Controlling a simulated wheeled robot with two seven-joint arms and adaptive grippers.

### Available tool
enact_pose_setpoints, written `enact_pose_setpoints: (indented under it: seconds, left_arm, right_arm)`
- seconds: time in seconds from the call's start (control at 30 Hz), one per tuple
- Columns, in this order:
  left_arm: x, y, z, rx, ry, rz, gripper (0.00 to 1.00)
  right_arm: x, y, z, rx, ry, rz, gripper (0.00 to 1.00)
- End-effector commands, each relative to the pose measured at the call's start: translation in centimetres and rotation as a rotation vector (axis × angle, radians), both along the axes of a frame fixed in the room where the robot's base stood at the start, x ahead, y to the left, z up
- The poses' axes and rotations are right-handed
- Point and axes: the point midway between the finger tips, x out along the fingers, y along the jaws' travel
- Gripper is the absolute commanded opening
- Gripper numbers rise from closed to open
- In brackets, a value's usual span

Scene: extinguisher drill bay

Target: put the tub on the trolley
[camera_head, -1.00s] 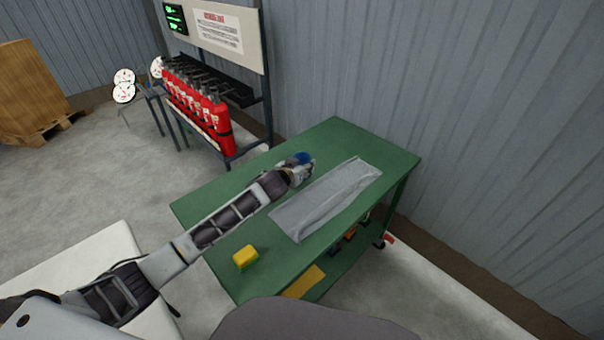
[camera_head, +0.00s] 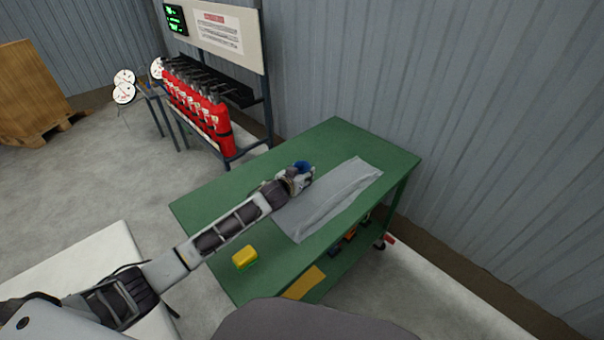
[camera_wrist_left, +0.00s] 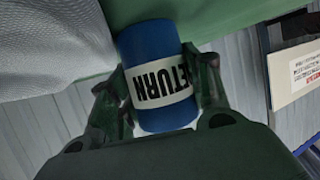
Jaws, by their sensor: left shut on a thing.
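The tub is a blue cylinder with a white label reading "RETURN", seen close up in the left wrist view (camera_wrist_left: 155,50). My left gripper (camera_wrist_left: 160,100) is shut on it, with one finger on each side. In the head view the blue tub (camera_head: 303,167) shows at the end of my left arm, over the far part of the green trolley (camera_head: 335,135). My left gripper (camera_head: 299,180) partly hides it there. I cannot tell whether the tub touches the trolley top. My right gripper is not in view.
A grey plastic sheet (camera_head: 335,196) lies on the trolley top beside my gripper. A yellow block (camera_head: 245,257) sits near the left edge. Red extinguishers (camera_head: 200,108) stand on a rack behind. The corrugated wall (camera_head: 480,120) is close on the right.

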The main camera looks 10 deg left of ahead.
Motion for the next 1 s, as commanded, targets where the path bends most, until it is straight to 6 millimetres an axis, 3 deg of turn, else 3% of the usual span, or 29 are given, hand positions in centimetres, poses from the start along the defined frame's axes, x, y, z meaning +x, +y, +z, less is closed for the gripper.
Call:
enact_pose_setpoints:
  seconds: [0.2,0.63,1.0]
  left_arm:
    - [0.0,0.0,0.0,0.0,0.0,0.0,0.7]
    - [0.0,0.0,0.3,0.0,0.0,0.0,0.7]
    - [-2.2,0.5,1.1,0.0,0.001,0.0,0.7]
  right_arm:
    - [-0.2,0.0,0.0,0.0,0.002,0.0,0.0]
    - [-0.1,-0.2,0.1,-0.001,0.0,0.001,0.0]
    - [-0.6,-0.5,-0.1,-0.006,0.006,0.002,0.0]
